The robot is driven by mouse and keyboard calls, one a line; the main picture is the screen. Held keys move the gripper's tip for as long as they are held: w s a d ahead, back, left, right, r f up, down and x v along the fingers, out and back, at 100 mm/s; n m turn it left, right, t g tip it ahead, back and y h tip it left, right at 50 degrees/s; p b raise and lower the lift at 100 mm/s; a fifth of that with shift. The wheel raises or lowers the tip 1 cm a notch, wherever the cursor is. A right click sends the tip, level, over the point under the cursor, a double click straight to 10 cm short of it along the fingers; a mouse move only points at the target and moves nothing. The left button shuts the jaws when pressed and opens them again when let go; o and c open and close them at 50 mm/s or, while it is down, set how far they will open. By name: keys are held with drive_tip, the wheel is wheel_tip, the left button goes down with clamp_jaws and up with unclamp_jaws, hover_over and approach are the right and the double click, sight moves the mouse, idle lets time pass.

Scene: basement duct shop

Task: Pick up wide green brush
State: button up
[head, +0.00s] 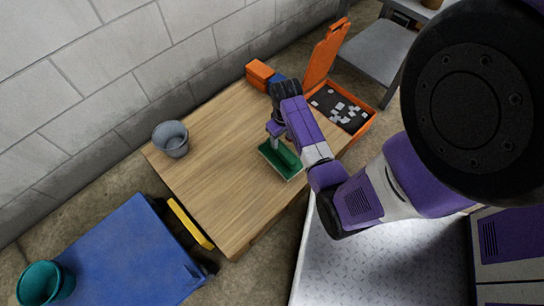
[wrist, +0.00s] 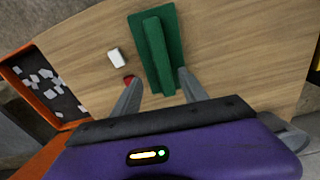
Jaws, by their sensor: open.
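The wide green brush (head: 281,160) lies on the wooden table near its right side, with a flat green base and a raised ridge or handle along it. In the wrist view the brush (wrist: 157,52) lies ahead of my gripper, with its near end between the fingertips. My gripper (wrist: 156,82) is open, and its two grey fingers stand on either side of that near end. I cannot tell whether they touch it. In the head view my gripper (head: 274,143) is above the brush's far edge, partly hidden by my wrist.
On the wooden table (head: 215,190) are a grey bucket (head: 171,139), an orange object (head: 260,74) and an open orange case (head: 341,107). A white block (wrist: 116,58) and a small red thing (wrist: 128,79) lie beside the brush. A blue table (head: 123,256) stands lower left.

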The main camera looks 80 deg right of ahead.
sight(282, 149)
drive_tip(key=shift+s+a+f+y, duration=0.15)
drive_tip(key=shift+s+a+y, duration=0.15)
drive_tip(key=shift+a, duration=0.25)
wheel_tip(282, 149, down, 8)
drive_tip(key=b, duration=0.5)
drive_tip(key=shift+w+d, duration=0.1)
drive_tip(key=shift+w, duration=0.05)
drive_tip(key=shift+r, duration=0.2)
clamp_jaws()
